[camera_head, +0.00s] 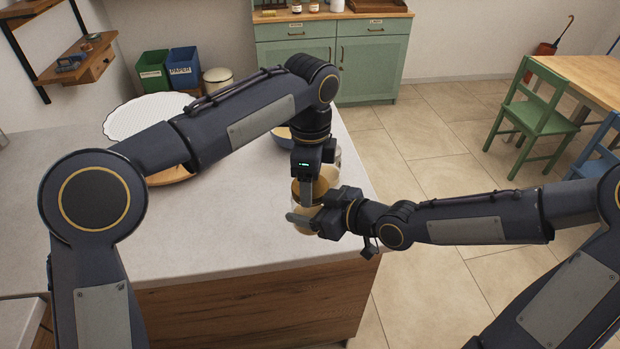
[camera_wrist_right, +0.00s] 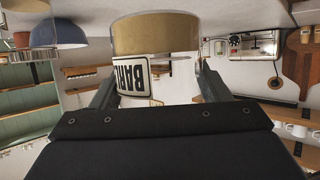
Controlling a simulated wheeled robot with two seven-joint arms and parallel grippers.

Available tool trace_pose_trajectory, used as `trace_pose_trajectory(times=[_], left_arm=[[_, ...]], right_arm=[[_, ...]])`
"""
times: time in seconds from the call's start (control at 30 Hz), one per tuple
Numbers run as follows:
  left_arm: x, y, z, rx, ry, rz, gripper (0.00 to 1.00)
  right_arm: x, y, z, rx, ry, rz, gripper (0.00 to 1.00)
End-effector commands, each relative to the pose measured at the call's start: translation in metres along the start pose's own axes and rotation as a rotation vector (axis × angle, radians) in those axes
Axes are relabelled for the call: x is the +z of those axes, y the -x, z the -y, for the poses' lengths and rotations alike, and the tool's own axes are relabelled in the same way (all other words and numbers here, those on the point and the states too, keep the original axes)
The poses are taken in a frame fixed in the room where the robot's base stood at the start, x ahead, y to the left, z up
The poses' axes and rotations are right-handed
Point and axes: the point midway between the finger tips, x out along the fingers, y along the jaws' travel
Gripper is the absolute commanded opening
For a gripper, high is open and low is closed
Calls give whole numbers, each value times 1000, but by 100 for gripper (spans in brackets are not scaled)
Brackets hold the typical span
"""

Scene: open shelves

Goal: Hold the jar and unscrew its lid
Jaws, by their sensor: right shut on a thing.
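A clear jar (camera_head: 303,229) with tan contents and a golden-brown lid (camera_head: 310,188) stands near the counter's right end. My left gripper (camera_head: 308,187) points straight down at the lid from above. One finger shows in front of the lid; the other is hidden, so its opening is unclear.
The pale counter (camera_head: 230,225) is clear to the left of the jar. A blue bowl (camera_head: 281,138) and a pale container (camera_head: 337,156) stand behind my left gripper. A white ribbed plate (camera_head: 146,112) and a wooden board (camera_head: 170,176) lie further left.

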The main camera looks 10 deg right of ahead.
Motion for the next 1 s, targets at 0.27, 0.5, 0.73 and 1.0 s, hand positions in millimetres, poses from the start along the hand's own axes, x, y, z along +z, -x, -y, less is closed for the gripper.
trace_pose_trajectory(times=[0.27, 0.5, 0.73, 1.0], left_arm=[[0, 1, 0, -1, 370, -1, 37], [0, 1, 0, 0, 378, -2, 37], [0, 0, 0, 0, 376, -1, 86], [0, 3, 0, -1, 375, -2, 86]], right_arm=[[-1, 0, 0, 1, 1, -2, 6], [-1, 0, 0, 1, 1, -2, 6], [-1, 0, 0, 0, 1, -2, 6], [-1, 0, 0, 0, 1, -2, 6]])
